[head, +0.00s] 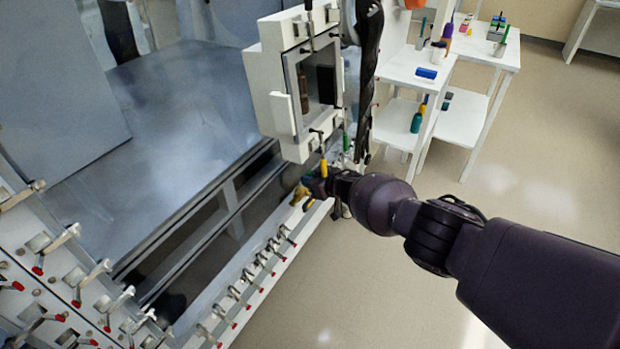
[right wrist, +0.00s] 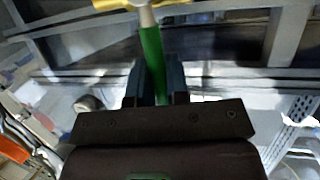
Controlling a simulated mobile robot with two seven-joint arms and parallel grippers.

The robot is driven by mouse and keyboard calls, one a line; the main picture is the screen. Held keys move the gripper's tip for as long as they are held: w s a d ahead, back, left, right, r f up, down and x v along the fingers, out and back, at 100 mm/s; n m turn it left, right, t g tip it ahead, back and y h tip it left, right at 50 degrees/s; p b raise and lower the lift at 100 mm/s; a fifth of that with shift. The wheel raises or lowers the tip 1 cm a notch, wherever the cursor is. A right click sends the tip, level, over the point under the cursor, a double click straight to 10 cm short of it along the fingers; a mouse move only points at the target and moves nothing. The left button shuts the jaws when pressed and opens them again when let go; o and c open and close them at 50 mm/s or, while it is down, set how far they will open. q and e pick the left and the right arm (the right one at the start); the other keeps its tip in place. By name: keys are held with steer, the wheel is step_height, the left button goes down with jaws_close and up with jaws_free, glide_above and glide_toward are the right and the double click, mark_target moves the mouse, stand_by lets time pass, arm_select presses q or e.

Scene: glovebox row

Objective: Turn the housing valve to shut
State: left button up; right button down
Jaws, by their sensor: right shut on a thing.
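My right gripper (head: 316,187) reaches in from the right, below the white chamber box. In the right wrist view its two dark fingers (right wrist: 155,85) are shut on a green valve handle (right wrist: 152,58). The handle runs up from between the fingers to a pale metal neck and a yellow part (right wrist: 175,6) at the top edge. In the head view a brass-yellow valve body (head: 299,195) shows just left of the gripper. The gripper hides most of the green handle there. My left gripper is not in view.
The white chamber box (head: 272,92) with an open window stands just above my gripper. A yellow upright handle (head: 323,169) is close by. Rows of red-tipped levers (head: 236,293) line the front edge at lower left.

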steer(key=shift+w+d, duration=0.15)
stand_by(0.4)
steer(key=c, duration=1.1)
jaws_free()
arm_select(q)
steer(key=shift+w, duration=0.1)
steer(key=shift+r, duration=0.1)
arm_select(e)
steer(key=shift+d+r+p, duration=0.1)
steer(key=shift+r+p, duration=0.2)
steer(key=shift+p, duration=0.1)
arm_select(q)
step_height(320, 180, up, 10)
steer(key=p, duration=0.9)
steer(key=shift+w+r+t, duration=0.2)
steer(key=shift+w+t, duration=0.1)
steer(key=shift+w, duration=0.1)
arm_select(e)
steer(key=v, duration=1)
steer(key=shift+s, duration=0.25)
